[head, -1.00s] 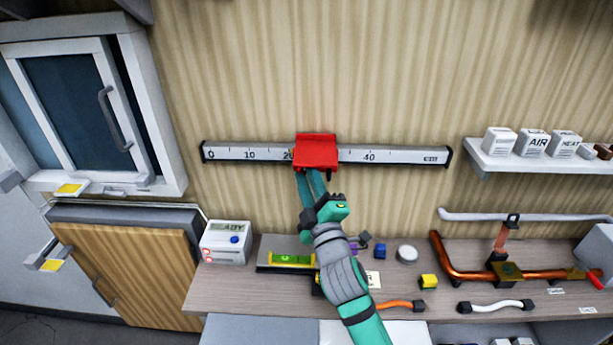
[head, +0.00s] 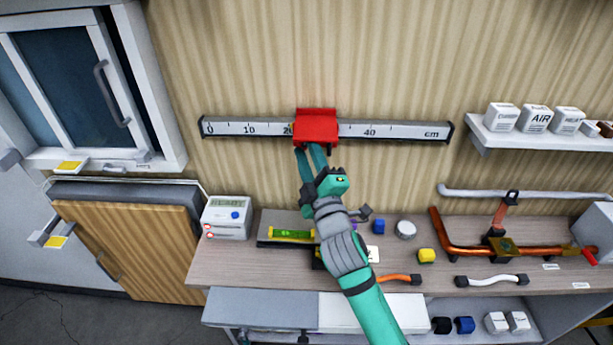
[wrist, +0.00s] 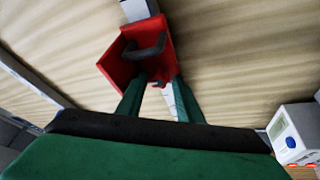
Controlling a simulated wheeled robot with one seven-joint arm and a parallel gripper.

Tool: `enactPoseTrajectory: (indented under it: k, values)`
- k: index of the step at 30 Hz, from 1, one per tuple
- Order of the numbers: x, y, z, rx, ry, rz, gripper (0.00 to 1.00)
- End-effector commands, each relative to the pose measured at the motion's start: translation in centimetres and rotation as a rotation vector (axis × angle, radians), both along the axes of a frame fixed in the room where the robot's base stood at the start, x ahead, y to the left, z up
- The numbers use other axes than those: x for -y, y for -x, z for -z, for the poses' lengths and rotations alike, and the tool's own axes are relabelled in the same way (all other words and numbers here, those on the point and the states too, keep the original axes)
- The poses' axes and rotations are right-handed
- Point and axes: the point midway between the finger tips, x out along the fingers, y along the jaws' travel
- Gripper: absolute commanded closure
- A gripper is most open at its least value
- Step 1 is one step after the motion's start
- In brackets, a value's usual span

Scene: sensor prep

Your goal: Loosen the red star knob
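A red carriage (head: 316,128) sits on the wall-mounted ruler rail (head: 390,130), between the 20 and 40 marks. In the wrist view the carriage (wrist: 115,66) carries a dark handle (wrist: 148,48). A small red part (wrist: 177,81) shows low on the carriage near my fingertips; I cannot make out a star shape. My gripper (head: 311,149) points up at the carriage's lower edge. In the wrist view my gripper (wrist: 160,80) has its two green fingers apart, with tips at the carriage's lower side. Whether they touch or grip the knob is hidden.
Below is a bench (head: 400,285) with a green level (head: 291,233), a white meter (head: 227,217), small blocks and copper pipes (head: 470,248). A shelf (head: 550,147) with white boxes juts out at right. A window (head: 75,90) is at left. The wall around the rail is bare.

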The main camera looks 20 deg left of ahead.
Motion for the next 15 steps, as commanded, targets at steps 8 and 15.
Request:
enactPoseTrajectory:
  k: [8, 15]
  values:
    - [0.25, 0.05, -0.56, 0.007, -0.027, 0.003, 0.55]
    - [0.12, 0.12, -0.48, -0.030, -0.154, 0.002, 0.55]
